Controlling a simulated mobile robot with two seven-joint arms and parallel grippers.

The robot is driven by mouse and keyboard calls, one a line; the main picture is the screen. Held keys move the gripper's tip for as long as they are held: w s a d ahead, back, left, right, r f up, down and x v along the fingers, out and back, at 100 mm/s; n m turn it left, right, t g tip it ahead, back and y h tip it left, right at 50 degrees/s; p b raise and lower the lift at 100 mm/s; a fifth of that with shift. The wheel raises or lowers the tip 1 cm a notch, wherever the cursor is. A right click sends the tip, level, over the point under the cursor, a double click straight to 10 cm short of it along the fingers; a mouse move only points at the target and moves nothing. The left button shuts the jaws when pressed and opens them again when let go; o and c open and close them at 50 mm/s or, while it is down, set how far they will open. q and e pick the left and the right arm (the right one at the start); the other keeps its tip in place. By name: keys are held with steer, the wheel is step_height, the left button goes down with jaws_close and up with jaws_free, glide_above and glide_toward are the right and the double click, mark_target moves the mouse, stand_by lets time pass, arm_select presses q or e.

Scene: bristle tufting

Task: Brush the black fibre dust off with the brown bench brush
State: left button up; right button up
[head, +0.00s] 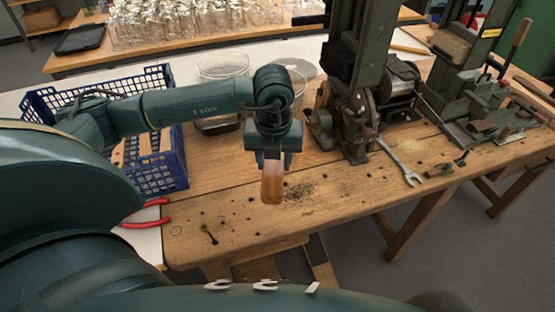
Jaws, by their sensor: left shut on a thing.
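My left gripper (271,158) reaches in from the left and points down over the wooden bench (340,200). It is shut on the brown bench brush (272,186), whose wooden body hangs below the jaws. I cannot tell whether the brush touches the bench top. The black fibre dust (300,192) lies in a speckled patch on the bench just right of the brush, with some specks scattered around it. My right gripper is not in view.
A blue crate (165,172) stands left, with red-handled pliers (145,215) in front. Clear containers (222,66) stand behind my arm. A dark green machine (350,110) stands right of the dust, with a wrench (400,163) beside it. The bench's front edge is close.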

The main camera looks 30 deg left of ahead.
mark_target(271, 174)
arm_select(q)
steer(key=n, duration=0.4)
steer(key=a+n, duration=0.1)
steer(key=n, duration=0.2)
steer(key=shift+w+f, duration=0.25)
steer(key=shift+f, duration=0.15)
steer(key=shift+f+b, duration=1.65)
steer(key=shift+f, duration=0.8)
